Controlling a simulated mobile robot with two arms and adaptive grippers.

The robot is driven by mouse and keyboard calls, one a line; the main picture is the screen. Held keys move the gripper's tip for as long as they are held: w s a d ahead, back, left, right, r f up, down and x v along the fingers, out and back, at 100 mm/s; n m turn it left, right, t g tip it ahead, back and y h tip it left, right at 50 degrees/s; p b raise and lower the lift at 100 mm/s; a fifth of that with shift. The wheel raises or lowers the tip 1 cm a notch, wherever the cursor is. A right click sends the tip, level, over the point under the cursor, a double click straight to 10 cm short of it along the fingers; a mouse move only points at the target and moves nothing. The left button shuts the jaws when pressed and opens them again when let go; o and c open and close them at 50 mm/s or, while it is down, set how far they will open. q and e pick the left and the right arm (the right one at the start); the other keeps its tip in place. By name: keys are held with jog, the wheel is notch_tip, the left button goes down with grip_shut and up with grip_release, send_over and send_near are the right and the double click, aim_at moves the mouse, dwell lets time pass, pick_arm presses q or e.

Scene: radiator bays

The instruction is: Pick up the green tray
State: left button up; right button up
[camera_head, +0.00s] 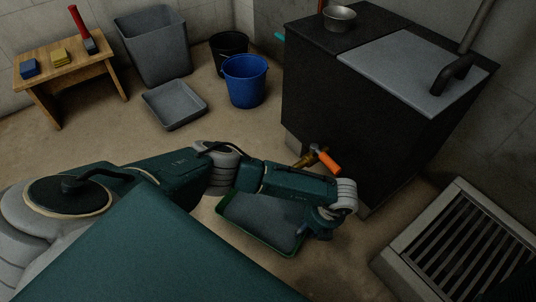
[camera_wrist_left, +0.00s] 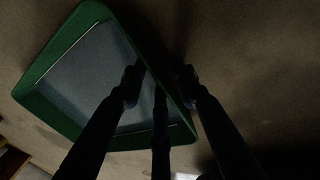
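The green tray (camera_head: 262,222) lies on the floor in front of the dark cabinet, below its tap, partly hidden by my left arm. It has a green rim and a grey inside. In the left wrist view the tray (camera_wrist_left: 52,103) fills the left side. My left gripper (camera_head: 311,229) is at the tray's right end. In the wrist view its fingers (camera_wrist_left: 159,86) are spread, one over the tray's inside and one beyond the rim, with the rim between them. Whether they touch it cannot be told. My right gripper is not in view.
A dark cabinet (camera_head: 325,118) with an orange-handled tap (camera_head: 324,158) stands close behind the gripper. A floor grate (camera_head: 464,258) lies at right. A grey tray (camera_head: 175,103), a blue bucket (camera_head: 245,82), a grey bin (camera_head: 155,48) and a wooden table (camera_head: 62,66) stand further back.

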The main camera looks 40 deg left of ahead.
pick_arm(q)
grip_shut()
jog(key=shift+w+r, duration=0.1)
jog(key=shift+r, duration=0.05)
